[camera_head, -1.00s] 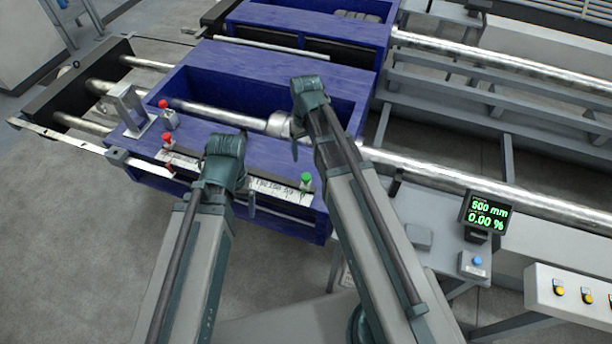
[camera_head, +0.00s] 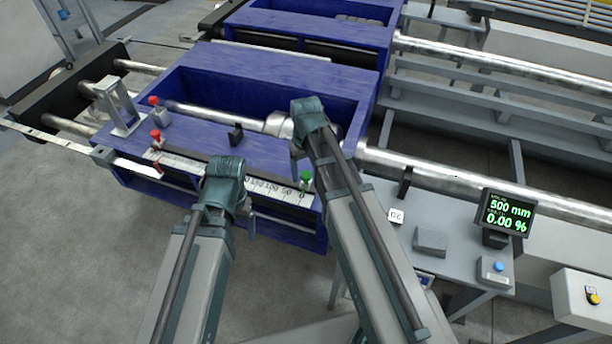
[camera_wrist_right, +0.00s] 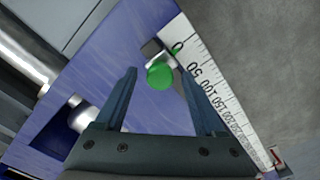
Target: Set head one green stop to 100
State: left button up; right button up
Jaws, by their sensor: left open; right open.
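The green stop (camera_head: 306,178) sits on the white scale (camera_head: 270,187) along the front of the near blue head (camera_head: 200,135). In the right wrist view the green stop (camera_wrist_right: 160,76) is at the 0 end of the scale (camera_wrist_right: 207,82). My right gripper (camera_wrist_right: 158,74) is open, its fingers on either side of the green knob in that view; contact cannot be told. In the head view my right gripper (camera_head: 300,140) is above and behind the stop. My left gripper (camera_head: 226,185) is in front of the scale and hides part of it; its fingers barely show.
Two red stops (camera_head: 155,136) stand left on the near head. A small black block (camera_head: 236,133) lies on its top. A display (camera_head: 508,213) reads 500 mm and 0.00 %. A blue button box (camera_head: 495,270) stands below it. A second blue head (camera_head: 310,30) is behind.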

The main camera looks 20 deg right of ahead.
grip_shut()
dwell(0.3)
dwell(1.1)
